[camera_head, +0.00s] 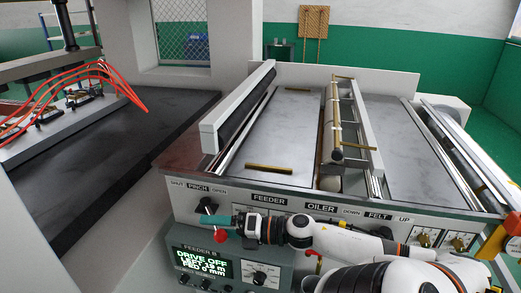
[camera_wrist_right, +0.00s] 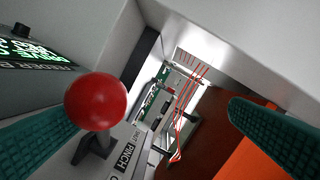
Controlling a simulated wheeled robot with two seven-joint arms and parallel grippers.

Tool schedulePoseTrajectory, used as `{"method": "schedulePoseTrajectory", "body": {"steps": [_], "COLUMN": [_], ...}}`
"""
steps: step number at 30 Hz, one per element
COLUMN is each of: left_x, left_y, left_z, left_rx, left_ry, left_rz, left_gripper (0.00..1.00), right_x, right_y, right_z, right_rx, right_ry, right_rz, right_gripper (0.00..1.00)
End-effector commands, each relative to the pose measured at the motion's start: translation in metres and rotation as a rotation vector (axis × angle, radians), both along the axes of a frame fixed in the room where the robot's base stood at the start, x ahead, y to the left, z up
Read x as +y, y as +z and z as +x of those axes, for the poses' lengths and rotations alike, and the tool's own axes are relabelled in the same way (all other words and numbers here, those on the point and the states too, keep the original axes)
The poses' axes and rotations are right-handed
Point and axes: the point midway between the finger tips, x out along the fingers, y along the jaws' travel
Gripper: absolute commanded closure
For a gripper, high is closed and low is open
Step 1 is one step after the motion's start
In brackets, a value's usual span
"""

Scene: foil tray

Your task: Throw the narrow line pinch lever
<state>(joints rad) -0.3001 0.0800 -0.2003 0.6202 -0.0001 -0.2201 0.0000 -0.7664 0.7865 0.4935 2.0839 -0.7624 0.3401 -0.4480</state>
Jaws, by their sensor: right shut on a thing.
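The pinch lever has a red ball knob (camera_head: 220,234) and a black base (camera_head: 207,206) below the SHUT, PINCH and OPEN labels on the front panel. My right gripper (camera_head: 213,219) reaches in from the right and is shut on the lever, a teal finger lying just above the knob in the head view. The gripper hides part of the lever. My left gripper is not in view.
A control box with a lit display (camera_head: 202,262) reading DRIVE OFF stands below the lever. The FEEDER, OILER and FELT labels and a black FELT lever (camera_head: 383,232) lie to the right. A press with orange hoses (camera_head: 95,72) stands at left.

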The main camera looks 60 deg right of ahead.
Motion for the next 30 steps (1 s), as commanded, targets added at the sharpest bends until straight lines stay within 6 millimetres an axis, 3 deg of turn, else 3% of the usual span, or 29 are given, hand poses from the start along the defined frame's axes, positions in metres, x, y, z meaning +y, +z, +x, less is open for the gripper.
{"method": "schedulePoseTrajectory", "body": {"steps": [1,3,7,30], "left_x": [0.0,0.0,0.0,0.0], "left_y": [0.003,0.003,0.005,0.011], "left_z": [0.0,0.0,0.0,0.0], "left_rx": [0.0,0.0,0.0,0.001], "left_ry": [0.0,0.0,0.0,0.0], "left_rz": [0.0,0.0,0.0,0.0], "left_gripper": [0.65,0.65,0.65,0.65], "right_x": [-0.002,-0.005,-0.011,-0.049], "right_y": [0.011,0.011,0.01,0.004], "right_z": [-0.001,-0.005,-0.012,-0.053], "right_rx": [-0.021,-0.02,-0.018,-0.007], "right_ry": [0.002,0.002,0.004,-0.002], "right_rz": [-0.004,-0.002,0.0,-0.002], "right_gripper": [0.18,0.22,0.47,0.47]}}
